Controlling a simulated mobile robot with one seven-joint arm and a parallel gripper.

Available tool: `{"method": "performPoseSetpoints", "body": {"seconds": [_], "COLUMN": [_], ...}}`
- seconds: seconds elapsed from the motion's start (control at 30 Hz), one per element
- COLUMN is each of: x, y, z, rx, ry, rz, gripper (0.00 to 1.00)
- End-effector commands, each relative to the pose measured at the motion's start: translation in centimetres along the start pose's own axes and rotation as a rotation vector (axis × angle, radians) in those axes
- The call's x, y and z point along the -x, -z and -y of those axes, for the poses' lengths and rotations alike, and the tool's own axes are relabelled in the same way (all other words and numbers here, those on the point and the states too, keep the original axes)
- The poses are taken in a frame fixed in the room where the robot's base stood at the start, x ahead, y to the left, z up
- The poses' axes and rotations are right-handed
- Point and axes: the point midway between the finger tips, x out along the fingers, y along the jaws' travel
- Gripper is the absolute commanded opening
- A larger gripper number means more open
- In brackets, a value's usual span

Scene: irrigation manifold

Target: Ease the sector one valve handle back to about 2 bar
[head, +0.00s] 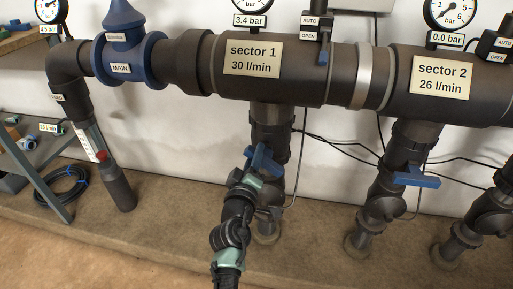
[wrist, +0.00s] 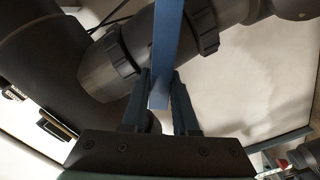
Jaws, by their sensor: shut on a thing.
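The sector one valve handle (head: 264,158) is a blue lever on the grey pipe below the "sector 1 30 l/min" label (head: 253,57). It stands at a slant in the head view. In the wrist view the blue handle (wrist: 166,50) runs down between the fingers. My gripper (wrist: 160,88) is shut on the handle; in the head view my gripper (head: 252,172) reaches it from below and hides part of the valve. The sector 1 gauge (head: 250,5) is cut off by the top edge; the tag (head: 249,20) under it reads 3.4 bar.
To the right, the sector 2 valve has a level blue handle (head: 416,177), and its tag (head: 447,38) reads 0.0 bar. The blue MAIN valve (head: 122,66) is at upper left. Thin dark cables (head: 340,146) run along the wall. Open floor (head: 130,250) lies in front.

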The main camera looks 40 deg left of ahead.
Motion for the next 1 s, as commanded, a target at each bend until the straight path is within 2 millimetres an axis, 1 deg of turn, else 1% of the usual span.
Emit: {"method": "performPoseSetpoints", "body": {"seconds": [0.23, 0.7, 0.73, 0.87, 1.0], "x": [0.04, 0.05, 0.05, 0.03, 0.02], "y": [-0.08, -0.08, -0.09, -0.07, -0.05], "z": [0.31, 0.35, 0.35, 0.32, 0.27], "rx": [0.064, 0.073, 0.073, 0.073, 0.073], "ry": [0.002, 0.003, 0.003, 0.002, 0.001], "rz": [0.001, 0.002, 0.002, 0.001, 0.001], "gripper": [0.00, 0.00, 0.33, 0.56, 0.57]}}
